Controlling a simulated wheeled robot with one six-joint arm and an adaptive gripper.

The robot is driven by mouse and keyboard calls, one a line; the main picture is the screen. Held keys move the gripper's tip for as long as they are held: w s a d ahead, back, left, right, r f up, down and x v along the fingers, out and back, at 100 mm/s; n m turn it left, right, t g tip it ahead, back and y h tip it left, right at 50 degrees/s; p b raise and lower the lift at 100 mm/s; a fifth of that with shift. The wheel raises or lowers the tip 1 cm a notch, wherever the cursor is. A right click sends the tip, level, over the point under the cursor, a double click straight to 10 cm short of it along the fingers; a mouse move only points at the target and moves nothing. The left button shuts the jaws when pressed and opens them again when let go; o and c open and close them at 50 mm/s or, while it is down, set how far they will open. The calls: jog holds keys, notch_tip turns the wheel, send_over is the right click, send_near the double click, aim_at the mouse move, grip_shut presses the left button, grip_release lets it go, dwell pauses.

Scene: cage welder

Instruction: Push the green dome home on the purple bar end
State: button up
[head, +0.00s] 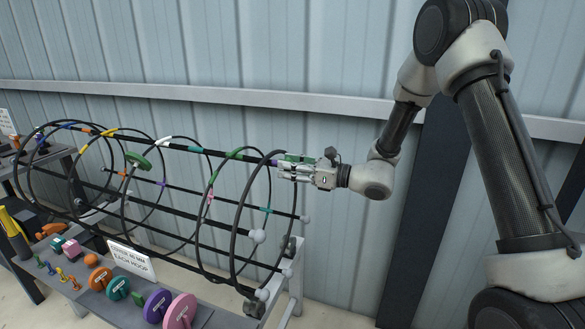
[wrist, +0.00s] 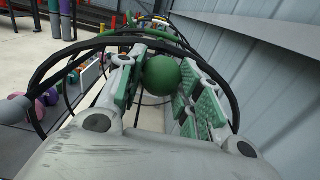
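The green dome (wrist: 161,75) shows as a round ball between the green-padded fingers of my gripper (wrist: 163,80) in the wrist view. Both fingers appear to touch its sides. In the head view my gripper (head: 284,169) points left at the right end of the cage's upper bar, and its fingers hide the dome. A small purple band (head: 275,162) shows on the bar just left of the fingertips. The bar end itself is hidden, so I cannot tell how far the dome sits on it.
The wire cage has several black hoops (head: 238,225) and long bars, some with white ball ends (head: 258,236). A bench below holds coloured discs (head: 181,311), small pegs and a sign (head: 131,259). A corrugated wall with a rail (head: 330,103) stands close behind.

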jog(key=o, duration=0.4)
jog(key=shift+o, duration=0.2)
jog(key=v, duration=1.2)
jog(key=s+d+f+n+g+h, duration=0.2)
jog(key=s+f+n+g, duration=0.4)
jog(key=s, duration=0.5)
jog(key=s+d+r+n+g+h, duration=0.1)
jog(key=s+d+n+g+h, duration=0.35)
jog(key=s+d+n, duration=0.45)
jog(key=s+d+r+n+t+h, duration=0.3)
jog(key=s+d+r+n+h, duration=0.2)
jog(key=d+r+h, duration=0.4)
jog(key=s+d+r+n+t+h, duration=0.1)
jog(key=s+d+r+n+t, duration=0.1)
jog(key=r, duration=0.5)
jog(key=s+d+t, duration=0.1)
jog(key=d+t, duration=0.1)
jog(key=t, duration=0.1)
jog(key=shift+n, duration=0.3)
